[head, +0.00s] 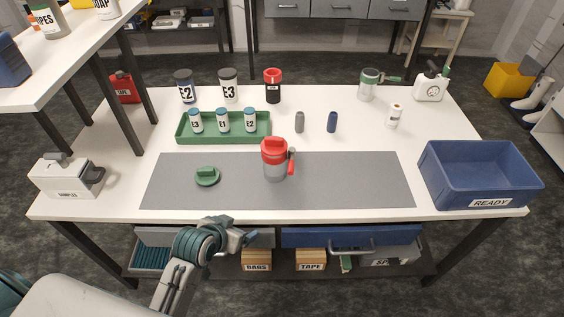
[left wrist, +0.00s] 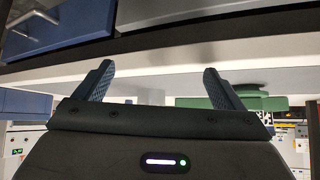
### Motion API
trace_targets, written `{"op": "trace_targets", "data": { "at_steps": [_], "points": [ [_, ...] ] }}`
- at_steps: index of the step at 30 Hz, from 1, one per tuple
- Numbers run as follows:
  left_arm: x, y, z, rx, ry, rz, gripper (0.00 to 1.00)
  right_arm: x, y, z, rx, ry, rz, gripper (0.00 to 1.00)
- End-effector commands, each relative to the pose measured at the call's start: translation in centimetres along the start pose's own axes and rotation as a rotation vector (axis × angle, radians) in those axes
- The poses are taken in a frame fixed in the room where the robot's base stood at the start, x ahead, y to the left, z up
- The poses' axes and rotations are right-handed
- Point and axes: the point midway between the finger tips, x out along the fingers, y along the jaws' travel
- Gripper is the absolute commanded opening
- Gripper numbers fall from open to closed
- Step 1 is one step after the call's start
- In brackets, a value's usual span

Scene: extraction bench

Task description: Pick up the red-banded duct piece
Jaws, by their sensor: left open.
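No piece plainly shows as a red-banded duct piece. A black jar (head: 273,93) with a red upper part stands at the back of the bench. I cannot tell whether either is the duct piece. My left gripper (head: 247,238) is at the bench's front edge, left of and nearer than the grey canister. It is open and empty in the left wrist view (left wrist: 158,70). My right gripper is not in view.
A green lid (head: 207,176) lies on the mat. A green tray (head: 222,138) holds labelled bottles behind it. A blue READY bin (head: 480,170) is at the right, a white dispenser (head: 66,176) at the left. A blue drawer (head: 350,236) is under the front edge. The mat's right half is clear.

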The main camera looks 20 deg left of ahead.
Motion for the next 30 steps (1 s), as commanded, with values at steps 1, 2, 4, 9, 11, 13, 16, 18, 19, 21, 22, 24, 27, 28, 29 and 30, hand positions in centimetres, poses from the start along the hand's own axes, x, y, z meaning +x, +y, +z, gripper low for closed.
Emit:
{"op": "trace_targets", "data": {
  "at_steps": [1,2,4,9,11,13,16,18,19,21,22,24,27,28,29,30],
  "points": [
    [0.7,0.0,-1.6,0.002,0.044,0.006,0.9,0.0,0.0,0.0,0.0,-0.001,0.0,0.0],
    [1.1,0.0,-2.5,0.002,0.073,0.01,0.9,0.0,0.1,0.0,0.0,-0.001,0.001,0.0],
    [1.8,0.1,-4.7,0.005,0.136,0.018,0.9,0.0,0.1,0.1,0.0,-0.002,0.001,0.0],
    [3.2,0.1,-9.7,0.006,0.285,0.032,0.9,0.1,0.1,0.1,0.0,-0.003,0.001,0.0],
    [3.8,0.0,-11.2,0.003,0.332,0.034,0.9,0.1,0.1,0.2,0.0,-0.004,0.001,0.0],
    [4.2,-0.1,-12.8,0.003,0.377,0.035,0.9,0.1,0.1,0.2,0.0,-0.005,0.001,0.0],
    [4.8,-0.1,-14.2,-0.001,0.416,0.036,0.9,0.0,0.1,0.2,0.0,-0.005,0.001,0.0],
    [5.5,-0.1,-14.7,-0.001,0.421,0.036,0.9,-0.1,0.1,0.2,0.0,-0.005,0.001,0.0],
    [5.9,-0.1,-15.0,-0.001,0.422,0.035,0.9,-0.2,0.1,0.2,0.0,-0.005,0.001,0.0],
    [7.0,0.0,-15.4,-0.002,0.42,0.036,0.9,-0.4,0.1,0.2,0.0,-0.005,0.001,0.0],
    [7.5,0.0,-15.7,-0.002,0.421,0.036,0.9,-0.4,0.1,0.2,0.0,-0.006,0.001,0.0],
    [8.4,0.0,-16.0,-0.001,0.42,0.035,0.9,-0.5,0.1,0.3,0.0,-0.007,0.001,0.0],
    [9.3,0.1,-16.3,0.0,0.419,0.035,0.9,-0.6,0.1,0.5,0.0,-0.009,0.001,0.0],
    [9.5,0.1,-16.3,0.0,0.419,0.035,0.9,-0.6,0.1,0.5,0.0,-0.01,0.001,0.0],
    [9.6,0.1,-16.4,0.0,0.419,0.035,0.9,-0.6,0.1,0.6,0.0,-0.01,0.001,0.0],
    [9.7,0.1,-16.5,0.0,0.42,0.035,0.9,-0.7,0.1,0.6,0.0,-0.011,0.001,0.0]
  ]
}}
